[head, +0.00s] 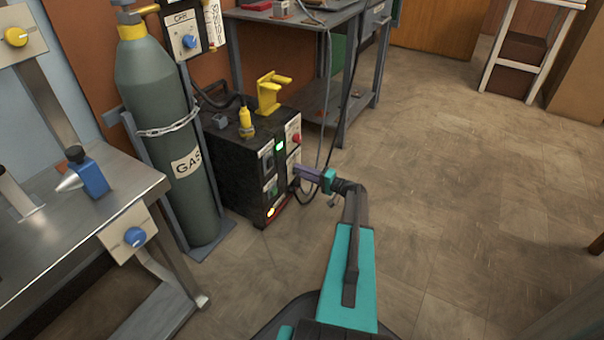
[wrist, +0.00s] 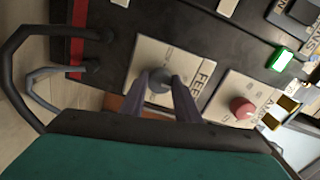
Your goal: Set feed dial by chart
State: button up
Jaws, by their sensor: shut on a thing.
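The feed dial (wrist: 158,82) is a grey round knob on a pale plate lettered FEED (wrist: 188,62) in the wrist view. My gripper (wrist: 160,86) has its two purple fingers shut on the feed dial, one on each side. In the head view my gripper (head: 300,172) reaches the front of the black welding machine (head: 232,165), and its fingers hide the dial there. The dial's pointer and the small marks on its plate are too blurred to read.
A red knob (wrist: 242,107) and a lit green display (wrist: 283,60) sit beside the feed plate. Dark cables (wrist: 50,60) loop from the machine. A gas cylinder (head: 165,120) and a metal table (head: 90,210) stand left. Floor (head: 460,180) at right is clear.

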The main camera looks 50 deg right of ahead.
jog(key=shift+s, duration=0.15)
jog(key=o, duration=1)
jog(key=shift+o, duration=0.2)
jog(key=p+v, duration=0.4)
jog(key=v, duration=0.9)
jog(key=shift+s+p, duration=0.35)
jog(key=shift+s, duration=0.05)
